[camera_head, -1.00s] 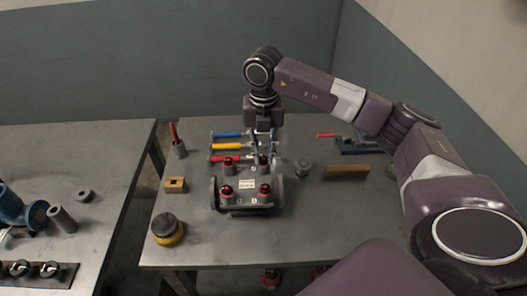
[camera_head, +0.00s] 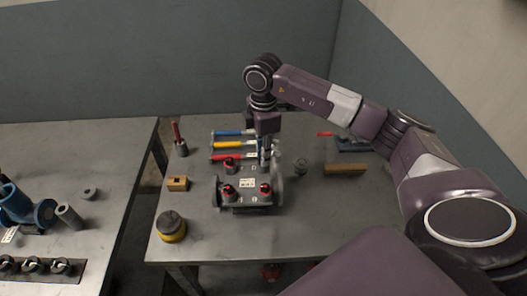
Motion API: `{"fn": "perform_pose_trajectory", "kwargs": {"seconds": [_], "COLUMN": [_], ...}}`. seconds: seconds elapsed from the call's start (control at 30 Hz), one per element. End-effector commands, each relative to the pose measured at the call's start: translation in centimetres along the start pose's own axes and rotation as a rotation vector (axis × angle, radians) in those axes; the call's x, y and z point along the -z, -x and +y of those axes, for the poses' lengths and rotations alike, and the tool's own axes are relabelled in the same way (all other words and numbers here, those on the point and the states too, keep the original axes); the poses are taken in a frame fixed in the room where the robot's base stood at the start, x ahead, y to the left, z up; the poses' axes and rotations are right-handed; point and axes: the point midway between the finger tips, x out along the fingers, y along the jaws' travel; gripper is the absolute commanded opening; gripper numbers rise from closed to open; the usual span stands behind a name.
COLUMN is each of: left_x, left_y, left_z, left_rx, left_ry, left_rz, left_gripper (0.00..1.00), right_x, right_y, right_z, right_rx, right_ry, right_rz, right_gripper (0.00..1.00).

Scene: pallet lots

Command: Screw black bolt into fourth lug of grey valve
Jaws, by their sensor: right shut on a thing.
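The grey valve (camera_head: 248,182) sits on the workbench with a small white label on top. Black bolts in red-ringed lugs show at its back left (camera_head: 231,165), front left (camera_head: 228,191) and front right (camera_head: 265,190). My right gripper (camera_head: 266,154) points straight down over the back right lug, which its fingers mostly hide. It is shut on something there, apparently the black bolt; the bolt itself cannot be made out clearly. My left gripper is not in view.
Blue, yellow and red-handled tools (camera_head: 232,144) lie behind the valve. A wooden block (camera_head: 345,169) and a small grey part (camera_head: 301,166) are to the right. A yellow-black round item (camera_head: 171,226) and small wooden box (camera_head: 178,184) stand left. The bench's front right is clear.

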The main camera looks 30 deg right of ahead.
Motion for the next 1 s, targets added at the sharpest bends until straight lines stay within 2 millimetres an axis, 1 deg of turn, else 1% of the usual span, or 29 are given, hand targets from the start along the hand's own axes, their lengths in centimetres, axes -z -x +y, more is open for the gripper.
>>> {"fn": "perform_pose_trajectory", "kwargs": {"seconds": [0.17, 0.2, 0.27, 0.3, 0.53, 0.63, 1.0], "left_x": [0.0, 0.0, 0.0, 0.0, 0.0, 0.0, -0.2], "left_y": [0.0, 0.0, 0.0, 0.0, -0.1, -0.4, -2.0], "left_z": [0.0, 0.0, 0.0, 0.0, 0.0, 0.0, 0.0], "left_rx": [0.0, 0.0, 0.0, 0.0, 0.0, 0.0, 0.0], "left_ry": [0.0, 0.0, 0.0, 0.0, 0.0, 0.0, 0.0], "left_rz": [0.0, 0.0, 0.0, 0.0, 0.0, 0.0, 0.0], "left_gripper": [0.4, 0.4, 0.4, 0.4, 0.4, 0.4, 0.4], "right_x": [0.0, 0.0, 0.0, 0.0, 0.0, 0.0, 0.0], "right_y": [0.0, 0.0, 0.0, 0.0, 0.0, -0.1, -0.2], "right_z": [0.1, 0.1, 0.1, 0.1, 0.0, 0.0, 0.0], "right_rx": [-0.002, -0.002, -0.002, -0.002, -0.001, -0.001, -0.001], "right_ry": [-0.001, -0.001, 0.0, 0.0, 0.006, 0.069, 0.594], "right_rz": [0.0, 0.0, 0.0, 0.0, 0.0, 0.0, -0.001], "right_gripper": [0.0, 0.21, 0.28, 0.29, 0.29, 0.29, 0.29]}}
